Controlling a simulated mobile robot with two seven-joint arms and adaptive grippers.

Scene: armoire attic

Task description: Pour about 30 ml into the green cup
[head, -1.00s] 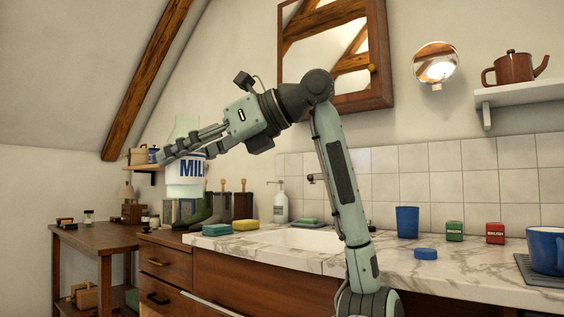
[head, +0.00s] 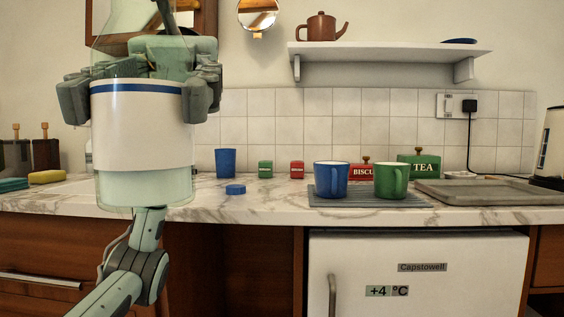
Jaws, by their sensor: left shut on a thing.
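The milk bottle (head: 143,135) is large in the left of the head view, upright, with a white label, blue band and pale greenish body below. My left gripper (head: 141,88) is shut on it, with fingers on both sides of its upper part. The bottle is in front of the counter and apart from the cups. The green cup (head: 391,181) stands upright on a grey ribbed mat (head: 365,201), to the right of my gripper. Its inside is not visible. My right gripper is not in view.
A blue mug (head: 331,180) stands just left of the green cup. A red tin (head: 362,171) and a green tea tin (head: 418,166) stand behind. A shelf (head: 385,50) hangs above.

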